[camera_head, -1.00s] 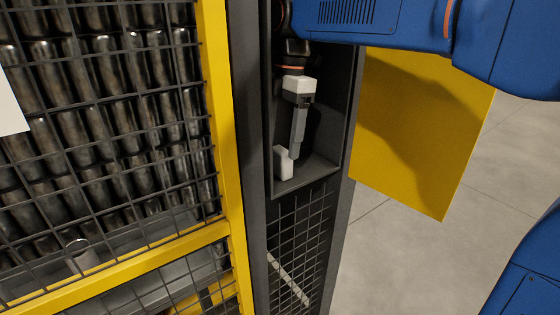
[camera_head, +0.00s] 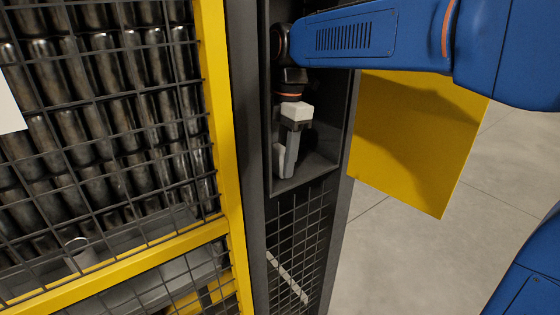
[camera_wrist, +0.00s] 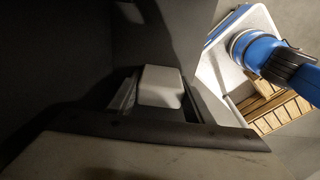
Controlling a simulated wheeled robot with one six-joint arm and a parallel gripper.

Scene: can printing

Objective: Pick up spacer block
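The spacer block (camera_head: 278,158) is a small light-grey block on the floor of a dark recess in the machine's post. In the head view it is mostly hidden behind my gripper (camera_head: 287,174), which points down at the front of it. In the wrist view the block (camera_wrist: 160,87) shows between the two dark fingers of my gripper (camera_wrist: 157,92). The fingers stand apart, one on each side of the block. A narrow gap seems to show beside it, and I see no firm grip on it.
The recess walls (camera_head: 328,130) stand close around my gripper. To the left is a yellow-framed mesh guard (camera_head: 226,150) with dark cans behind it. A yellow panel (camera_head: 415,140) is on the right. Wire mesh (camera_head: 300,235) lies below the recess.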

